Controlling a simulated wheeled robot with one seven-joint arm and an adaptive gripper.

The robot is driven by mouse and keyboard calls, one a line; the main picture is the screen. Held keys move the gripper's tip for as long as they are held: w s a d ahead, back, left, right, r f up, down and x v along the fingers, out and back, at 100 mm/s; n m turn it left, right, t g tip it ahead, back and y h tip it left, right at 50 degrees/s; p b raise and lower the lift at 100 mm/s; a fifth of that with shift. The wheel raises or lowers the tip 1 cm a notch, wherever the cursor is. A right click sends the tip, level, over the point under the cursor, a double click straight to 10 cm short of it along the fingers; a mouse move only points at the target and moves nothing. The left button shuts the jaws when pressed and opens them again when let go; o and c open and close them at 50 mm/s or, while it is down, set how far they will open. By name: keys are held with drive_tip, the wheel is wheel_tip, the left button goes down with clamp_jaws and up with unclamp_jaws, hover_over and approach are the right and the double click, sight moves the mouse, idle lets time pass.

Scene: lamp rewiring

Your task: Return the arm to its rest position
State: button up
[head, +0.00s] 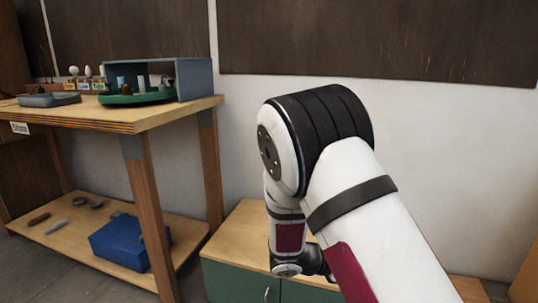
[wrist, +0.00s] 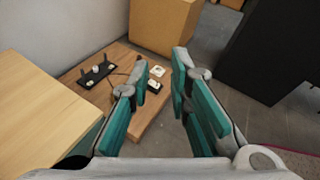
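My arm (head: 345,200) stands in front of the wall in the head view, bent at a large black-banded joint. Its lower part hangs down over a green cabinet with a wooden top (head: 238,232). My gripper does not show in the head view. In the wrist view my gripper (wrist: 162,72) has two teal-padded fingers that stand apart, with nothing held between them. Floor and a low wooden platform (wrist: 150,122) show beyond and below the fingers.
A wooden bench (head: 160,113) at left carries a grey open-sided box (head: 194,78), a green round tray (head: 125,99) and a grey tray (head: 50,100). A blue bin (head: 120,243) sits on its lower shelf. The wrist view shows a cardboard-coloured box (wrist: 165,25) and a black block (wrist: 265,50).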

drive_tip(key=s+d+r+m+g+y, duration=0.15)
drive_tip(key=s+r+m+y, duration=0.25)
drive_tip(key=s+r+m, duration=0.45)
drive_tip(key=s+d+r+m+g+y, duration=0.1)
drive_tip(key=s+r+m+g+y, duration=0.3)
drive_tip(key=s, duration=0.7)
drive_tip(key=s+a+r+m+t+y, duration=0.25)
drive_tip(key=s+a+m, duration=0.25)
drive_tip(key=s, duration=0.3)
drive_tip(key=s+a+r+m+t+y, duration=0.1)
drive_tip(key=s+a+m+y, duration=0.3)
drive_tip(key=s, duration=0.4)
wheel_tip(320, 180, up, 38)
drive_tip(key=t+p, duration=0.4)
drive_tip(key=p, duration=3.2)
drive_tip(key=shift+f, duration=0.15)
drive_tip(key=shift+a, duration=0.1)
